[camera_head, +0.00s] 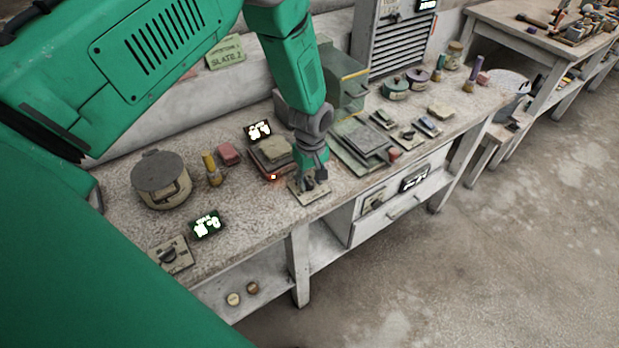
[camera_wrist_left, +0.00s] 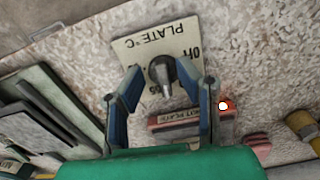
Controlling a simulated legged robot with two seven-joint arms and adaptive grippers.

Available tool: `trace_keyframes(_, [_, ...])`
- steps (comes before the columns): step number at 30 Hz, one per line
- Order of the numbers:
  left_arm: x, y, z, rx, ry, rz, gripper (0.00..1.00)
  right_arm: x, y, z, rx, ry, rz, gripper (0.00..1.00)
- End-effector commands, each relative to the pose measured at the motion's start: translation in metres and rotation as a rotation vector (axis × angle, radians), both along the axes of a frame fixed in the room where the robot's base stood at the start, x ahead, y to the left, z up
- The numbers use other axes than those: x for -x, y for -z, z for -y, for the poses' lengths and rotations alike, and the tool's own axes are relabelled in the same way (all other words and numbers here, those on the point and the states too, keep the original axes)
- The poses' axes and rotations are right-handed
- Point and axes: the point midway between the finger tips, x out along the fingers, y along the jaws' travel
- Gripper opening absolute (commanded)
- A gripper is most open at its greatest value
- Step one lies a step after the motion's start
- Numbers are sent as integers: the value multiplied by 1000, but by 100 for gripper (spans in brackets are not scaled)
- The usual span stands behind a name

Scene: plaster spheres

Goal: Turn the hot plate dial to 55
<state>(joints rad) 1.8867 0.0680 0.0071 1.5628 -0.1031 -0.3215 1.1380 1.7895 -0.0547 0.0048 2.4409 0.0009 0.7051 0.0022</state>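The hot plate (camera_head: 270,170) has a red body with a lit red light and slabs on top; its labelled front also shows in the left wrist view (camera_wrist_left: 182,117). Its dial plate (camera_head: 296,188) lies on the bench in front, marked "PLATE °C", upside down in the left wrist view (camera_wrist_left: 186,38). The dark dial knob (camera_wrist_left: 162,73) has a grey pointer bar. My left gripper (camera_head: 314,181) is over the dial, fingers pointing down. In the left wrist view its fingers (camera_wrist_left: 168,80) are spread on either side of the knob, with gaps. My right gripper is not in view.
A dark display (camera_head: 258,130) stands behind the hot plate, its digits unreadable. Another dial plate (camera_head: 171,254) and a green display (camera_head: 207,224) sit near a lidded pot (camera_head: 160,180). Stacked slabs (camera_head: 358,145) lie right of my gripper. The bench's front edge is close.

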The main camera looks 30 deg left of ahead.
Motion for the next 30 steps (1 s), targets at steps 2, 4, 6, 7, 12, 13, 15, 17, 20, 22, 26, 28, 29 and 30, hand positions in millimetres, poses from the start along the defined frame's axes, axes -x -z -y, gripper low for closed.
trace_keyframes(2, [0, 1, -2, 2, 0, 0, 6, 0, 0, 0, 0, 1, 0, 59])
trace_keyframes(4, [-1, 1, -4, 5, 0, 2, 0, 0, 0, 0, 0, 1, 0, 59])
trace_keyframes(6, [-1, 1, -4, 7, 0, 3, 0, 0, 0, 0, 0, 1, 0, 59])
trace_keyframes(7, [-2, 1, -5, 8, 0, 4, 0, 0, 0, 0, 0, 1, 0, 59])
trace_keyframes(12, [-4, 2, -7, 7, 8, 7, 0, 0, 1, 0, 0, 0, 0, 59])
trace_keyframes(13, [-4, 2, -7, 6, 13, 7, 0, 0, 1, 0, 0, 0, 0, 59])
trace_keyframes(15, [-4, 1, -8, 4, 32, 7, 0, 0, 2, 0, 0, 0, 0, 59])
trace_keyframes(17, [-4, 1, -8, 2, 55, 8, 0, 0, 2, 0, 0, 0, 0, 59])
trace_keyframes(20, [-5, 1, -8, 0, 109, 9, 0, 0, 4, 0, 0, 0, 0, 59])
trace_keyframes(22, [-5, 1, -8, 0, 155, 10, 0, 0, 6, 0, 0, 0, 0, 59])
trace_keyframes(26, [-5, 1, -8, 0, 249, 10, 0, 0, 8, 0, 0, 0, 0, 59])
trace_keyframes(28, [-5, 1, -8, 1, 297, 11, 0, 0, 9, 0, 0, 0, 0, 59])
trace_keyframes(29, [-5, 1, -8, 1, 318, 11, 0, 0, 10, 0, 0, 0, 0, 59])
trace_keyframes(30, [-5, 1, -8, 1, 344, 12, 0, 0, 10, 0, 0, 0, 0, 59])
